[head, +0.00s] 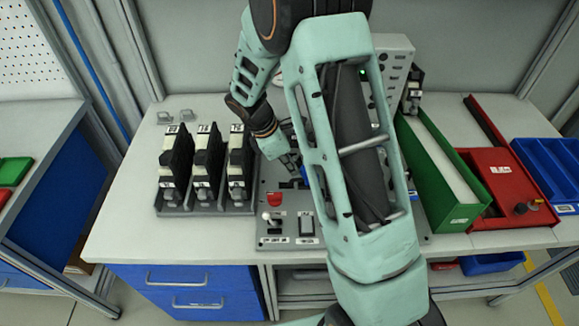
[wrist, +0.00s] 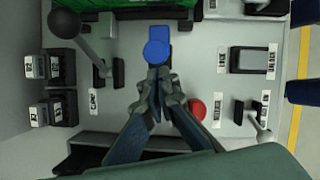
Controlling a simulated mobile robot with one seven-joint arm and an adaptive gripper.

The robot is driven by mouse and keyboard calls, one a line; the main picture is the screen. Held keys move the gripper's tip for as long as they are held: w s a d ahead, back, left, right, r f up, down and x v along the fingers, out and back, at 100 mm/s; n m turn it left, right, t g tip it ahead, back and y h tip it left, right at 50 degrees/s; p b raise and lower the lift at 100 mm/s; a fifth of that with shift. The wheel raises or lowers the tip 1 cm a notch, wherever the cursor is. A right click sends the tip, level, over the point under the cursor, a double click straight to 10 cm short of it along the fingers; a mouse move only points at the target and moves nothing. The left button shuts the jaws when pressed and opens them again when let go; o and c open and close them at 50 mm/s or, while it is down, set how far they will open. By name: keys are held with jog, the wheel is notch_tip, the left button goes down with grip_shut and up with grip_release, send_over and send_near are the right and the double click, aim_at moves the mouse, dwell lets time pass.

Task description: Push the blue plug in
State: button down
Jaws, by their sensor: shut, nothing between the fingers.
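The blue plug (wrist: 156,50) shows in the wrist view as a round blue head with a blue block behind it, on the grey panel (wrist: 130,97). In the head view only a bit of blue (head: 304,174) shows beside my arm. My gripper (wrist: 158,76) is shut and empty, its fingertips just below the plug in the wrist view. I cannot tell whether they touch it. In the head view my gripper (head: 288,162) points down at the panel, and my forearm hides much of the panel. How deep the plug sits cannot be told.
A red button (wrist: 196,108) lies right of my fingers in the wrist view. A black-knobbed lever (wrist: 66,22) stands at left; rocker switches and a toggle (wrist: 262,133) are at right. A rack (head: 207,205) of black units and a green bin (head: 460,210) flank the panel.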

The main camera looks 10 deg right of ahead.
aim_at(304, 171)
jog(key=shift+s+d, duration=0.2)
jog(key=shift+d, duration=0.65)
jog(key=shift+s+d, duration=0.2)
jog(key=shift+d, duration=0.65)
jog(key=a, duration=0.4)
jog(key=shift+a+r, duration=0.35)
jog(key=shift+a, duration=0.05)
jog(key=v, duration=0.9)
jog(key=shift+b, duration=0.45)
jog(key=shift+r, duration=0.15)
